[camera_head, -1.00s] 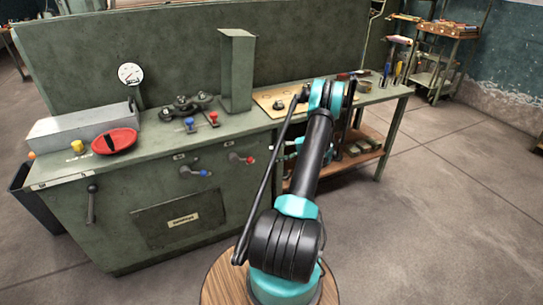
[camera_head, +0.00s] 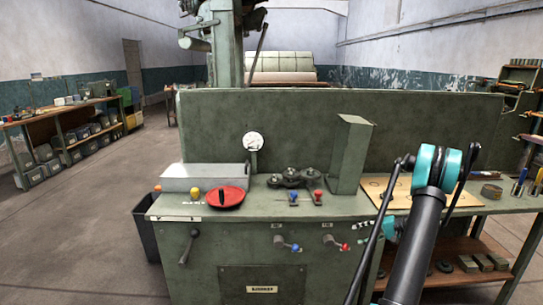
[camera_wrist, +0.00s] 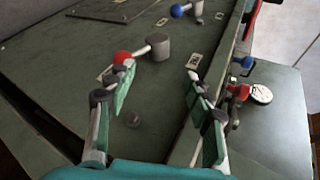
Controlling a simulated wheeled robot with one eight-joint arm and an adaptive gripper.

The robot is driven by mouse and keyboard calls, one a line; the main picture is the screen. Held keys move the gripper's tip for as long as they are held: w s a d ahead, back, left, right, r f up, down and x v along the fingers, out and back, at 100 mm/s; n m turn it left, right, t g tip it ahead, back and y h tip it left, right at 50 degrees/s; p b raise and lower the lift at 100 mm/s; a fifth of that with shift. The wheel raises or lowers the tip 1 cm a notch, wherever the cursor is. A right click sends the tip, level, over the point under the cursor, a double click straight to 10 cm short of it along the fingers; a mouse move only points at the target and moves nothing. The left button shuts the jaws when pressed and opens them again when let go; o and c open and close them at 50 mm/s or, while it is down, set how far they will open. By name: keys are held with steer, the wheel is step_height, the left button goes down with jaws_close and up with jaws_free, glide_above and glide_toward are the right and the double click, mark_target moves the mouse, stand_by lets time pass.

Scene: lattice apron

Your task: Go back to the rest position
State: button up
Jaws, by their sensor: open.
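My gripper (camera_wrist: 160,78) is open and empty in the wrist view, its two fingers apart. A lever with a red ball end (camera_wrist: 122,57) shows close by the left fingertip; I cannot tell whether they touch. A lever with a blue ball end (camera_wrist: 178,10) is farther off. In the head view my gripper (camera_head: 363,226) shows small, partly behind my arm, just right of the red-ended lever (camera_head: 344,247) on the bench front. The blue-ended lever (camera_head: 294,246) is to the left of that. My arm comes up at the right of the picture.
The green bench (camera_head: 270,205) carries a gauge (camera_head: 253,142), a red dial (camera_head: 226,196), a grey box (camera_head: 201,178) and an upright post (camera_head: 350,155). A board (camera_head: 395,196) and tools lie at the right. Open floor (camera_head: 100,230) lies to the left.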

steer(key=s+a+r+n+g+h, duration=0.1)
steer(key=s+a+r+h, duration=0.2)
steer(key=s+a+r, duration=0.45)
steer(key=s+a+r+n+g+h, duration=0.1)
steer(key=s+a+r+h, duration=0.3)
steer(key=a, duration=0.6)
steer(key=s+a+f+n+h, duration=0.1)
steer(key=s+h, duration=0.1)
steer(key=s, duration=0.9)
steer(key=s+a+f+n+t+h, duration=0.1)
steer(key=s+a+n+h, duration=0.1)
steer(key=s, duration=0.9)
steer(key=shift+s+f+n+t, duration=0.2)
steer(key=shift+s+n+t, duration=0.05)
steer(key=shift+n+t, duration=0.05)
